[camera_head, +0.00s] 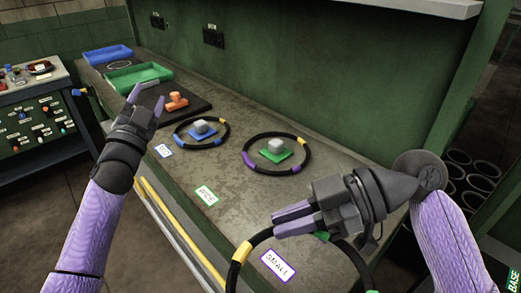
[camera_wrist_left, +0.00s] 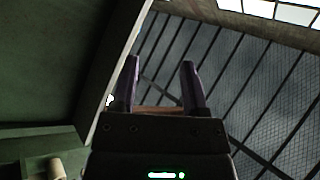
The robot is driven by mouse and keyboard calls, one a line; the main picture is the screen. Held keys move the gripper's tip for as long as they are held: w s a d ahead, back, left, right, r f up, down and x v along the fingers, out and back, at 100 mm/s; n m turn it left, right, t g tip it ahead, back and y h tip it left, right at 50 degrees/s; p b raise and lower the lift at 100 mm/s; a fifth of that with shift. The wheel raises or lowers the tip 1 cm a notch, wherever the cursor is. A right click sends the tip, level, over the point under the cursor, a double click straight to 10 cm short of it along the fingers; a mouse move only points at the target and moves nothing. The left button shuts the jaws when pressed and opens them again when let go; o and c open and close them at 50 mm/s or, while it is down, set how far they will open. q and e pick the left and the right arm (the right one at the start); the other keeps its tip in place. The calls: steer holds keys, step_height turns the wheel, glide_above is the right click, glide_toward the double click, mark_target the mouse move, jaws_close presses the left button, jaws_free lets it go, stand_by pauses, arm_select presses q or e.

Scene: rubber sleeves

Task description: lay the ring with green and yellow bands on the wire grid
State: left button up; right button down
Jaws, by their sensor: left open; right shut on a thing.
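The black ring with green and yellow bands (camera_head: 243,251) is at the bottom of the head view, near the counter's front edge. My right gripper (camera_head: 277,222) is shut on its upper part; the ring's lower part runs out of the frame. I cannot tell whether it touches the counter. My left gripper (camera_head: 147,98) is open and empty, raised in front of the counter's far part. Its two spread fingers also show in the left wrist view (camera_wrist_left: 160,65). I cannot make out the wire grid for certain in the head view.
A ring with blue and yellow bands (camera_head: 183,143) and one with purple and yellow bands (camera_head: 254,167) lie around blocks on coloured squares. A dark pad (camera_head: 199,103) bears an orange object (camera_head: 177,101). Green (camera_head: 150,72) and blue (camera_head: 108,54) trays stand behind. A SMALL label (camera_head: 277,266) lies in front.

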arm_select(q)
steer(key=s+d+r+m+g+h, duration=0.3)
steer(key=d+r+m+h, duration=0.75)
steer(key=h, duration=0.25)
steer(key=s+d+r+m+g+h, duration=0.45)
steer(key=s+d+m+g, duration=0.95)
steer(key=m+g, duration=0.65)
steer(key=s+d+f+m+g+y, duration=0.1)
steer(key=s+d+m+g+y, duration=0.25)
steer(key=s+y, duration=0.2)
steer(key=t+y, duration=0.5)
steer(key=y, duration=1.1)
glide_toward(261, 234)
steer(key=shift+m, duration=0.45)
step_height(261, 234, down, 10)
steer(key=shift+w+r, duration=0.1)
steer(key=shift+r, duration=0.1)
jaws_close()
